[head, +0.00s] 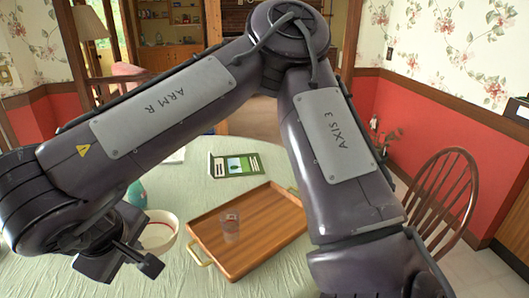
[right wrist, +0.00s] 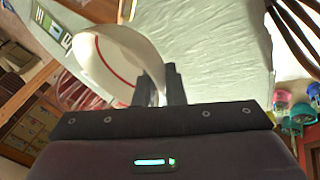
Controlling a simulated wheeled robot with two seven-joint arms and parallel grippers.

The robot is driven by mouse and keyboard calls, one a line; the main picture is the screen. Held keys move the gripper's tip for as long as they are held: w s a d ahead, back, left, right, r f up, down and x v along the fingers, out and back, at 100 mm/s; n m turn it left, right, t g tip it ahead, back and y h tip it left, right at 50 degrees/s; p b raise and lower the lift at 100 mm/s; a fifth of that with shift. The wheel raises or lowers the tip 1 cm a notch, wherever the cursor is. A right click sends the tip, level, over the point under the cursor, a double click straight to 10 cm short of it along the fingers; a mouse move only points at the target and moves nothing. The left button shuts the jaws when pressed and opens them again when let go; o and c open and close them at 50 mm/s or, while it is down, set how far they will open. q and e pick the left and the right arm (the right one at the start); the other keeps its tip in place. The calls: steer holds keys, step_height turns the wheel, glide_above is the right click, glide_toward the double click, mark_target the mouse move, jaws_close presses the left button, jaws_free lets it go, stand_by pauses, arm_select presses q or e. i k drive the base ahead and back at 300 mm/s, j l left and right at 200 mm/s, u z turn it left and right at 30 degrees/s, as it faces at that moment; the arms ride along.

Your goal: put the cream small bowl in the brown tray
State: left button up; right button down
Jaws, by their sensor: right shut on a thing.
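The cream small bowl (head: 160,236), with a red line inside its rim, is at the left of the brown tray (head: 272,250) in the head view. My right gripper (head: 143,252) reaches across from the right and is shut on the bowl's rim. In the right wrist view the bowl (right wrist: 128,55) is tilted in the picture, with its wall at the fingers (right wrist: 170,85). Whether the bowl touches the table I cannot tell. The wooden tray has gold handles. My left gripper is not in view.
A clear glass (head: 230,227) stands in the tray's left part; the tray's right part is bare. A green and white booklet (head: 236,164) lies behind the tray. A teal object (head: 137,193) is behind the bowl, partly hidden. A wooden chair (head: 445,200) stands at the right.

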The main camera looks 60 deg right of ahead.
mark_target(272, 214)
steer(key=k+l+z, duration=0.1)
steer(key=l+z, duration=0.2)
steer(key=l, duration=0.35)
steer(key=l+z, duration=0.25)
steer(key=l, duration=0.4)
steer(key=i+l+z, duration=0.2)
steer(key=i+l, duration=0.1)
steer(key=l, duration=0.05)
